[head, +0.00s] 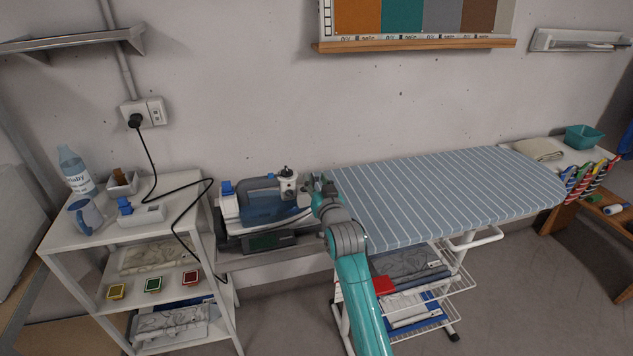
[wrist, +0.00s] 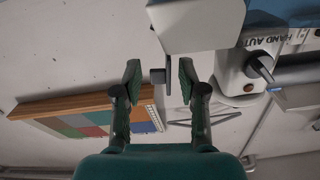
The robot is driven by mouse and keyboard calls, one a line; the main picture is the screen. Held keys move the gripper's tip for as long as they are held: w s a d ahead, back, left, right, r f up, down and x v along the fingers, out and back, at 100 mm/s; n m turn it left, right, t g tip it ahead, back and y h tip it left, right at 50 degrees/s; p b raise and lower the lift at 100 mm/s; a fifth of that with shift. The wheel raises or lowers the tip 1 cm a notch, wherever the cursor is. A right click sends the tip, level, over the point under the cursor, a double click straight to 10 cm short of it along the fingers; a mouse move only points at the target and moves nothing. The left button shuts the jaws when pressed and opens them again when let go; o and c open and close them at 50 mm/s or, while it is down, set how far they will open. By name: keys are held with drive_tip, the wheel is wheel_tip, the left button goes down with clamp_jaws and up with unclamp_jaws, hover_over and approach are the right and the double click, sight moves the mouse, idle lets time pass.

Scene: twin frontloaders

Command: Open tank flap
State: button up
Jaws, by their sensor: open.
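I take this to be the flap's tab, but cannot be sure. My gripper (wrist: 160,82) is open, with one green-padded finger on each side of the tab. Contact with it cannot be told.
A dark knob (wrist: 262,68) beside a "HAND AUTO" label is close to my right finger in the wrist view. The striped ironing board (head: 450,195) extends right. A white shelf rack (head: 90,235) stands left, with a black cable (head: 165,190) hanging across it.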

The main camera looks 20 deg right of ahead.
drive_tip(key=shift+s, duration=0.15)
drive_tip(key=s, duration=1.1)
drive_tip(key=shift+s, duration=0.35)
drive_tip(key=s+f+g, duration=0.1)
drive_tip(key=s+f, duration=0.7)
drive_tip(key=s, duration=0.5)
drive_tip(key=s+f+g, duration=0.1)
drive_tip(key=s+f, duration=0.8)
drive_tip(key=s, duration=0.5)
drive_tip(key=s+r+n, duration=0.1)
drive_tip(key=s+r, duration=0.1)
drive_tip(key=s, duration=1.1)
drive_tip(key=s+r+g, duration=0.1)
drive_tip(key=s+r, duration=0.1)
drive_tip(key=s, duration=1.2)
drive_tip(key=shift+a+r+n, duration=0.2)
drive_tip(key=shift+a+n, duration=0.2)
drive_tip(key=shift+a, duration=0.05)
drive_tip(key=shift+d, duration=0.1)
